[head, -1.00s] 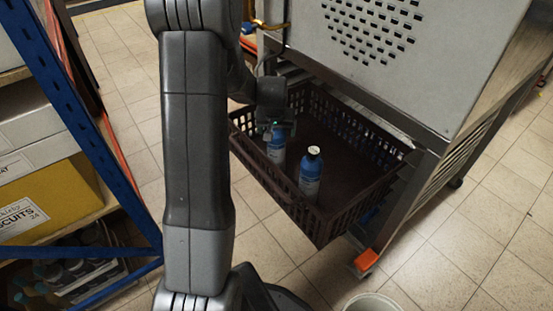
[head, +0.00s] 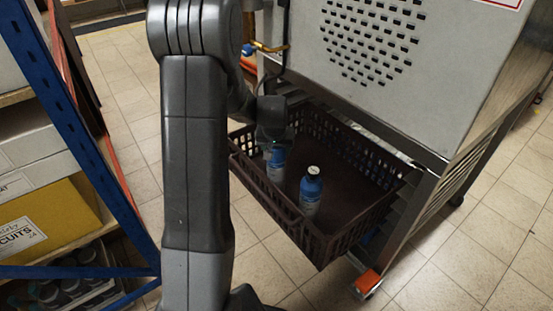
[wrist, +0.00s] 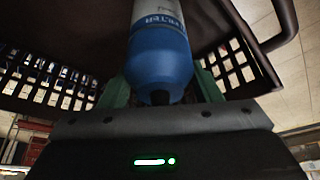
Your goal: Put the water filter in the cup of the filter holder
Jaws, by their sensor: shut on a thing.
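The water filter (wrist: 160,55), a white-and-blue bottle shape with "FILTER" on its label, is between the green fingers of my gripper (wrist: 162,82) in the wrist view, its blue end towards my palm. In the head view my gripper (head: 272,140) is over the left part of a dark basket, closed on the blue top of this filter (head: 275,163). The filter looks upright; whether its bottom touches the basket floor I cannot tell. A second, similar blue bottle (head: 311,192) stands in the basket to its right. I cannot make out the filter holder or its cup.
The dark slotted basket (head: 318,262) sits beneath a grey perforated cabinet (head: 440,70) on a metal frame with an orange-marked caster (head: 367,281). A blue shelf rack (head: 70,110) with boxes stands at the left. Tiled floor is free at the lower right.

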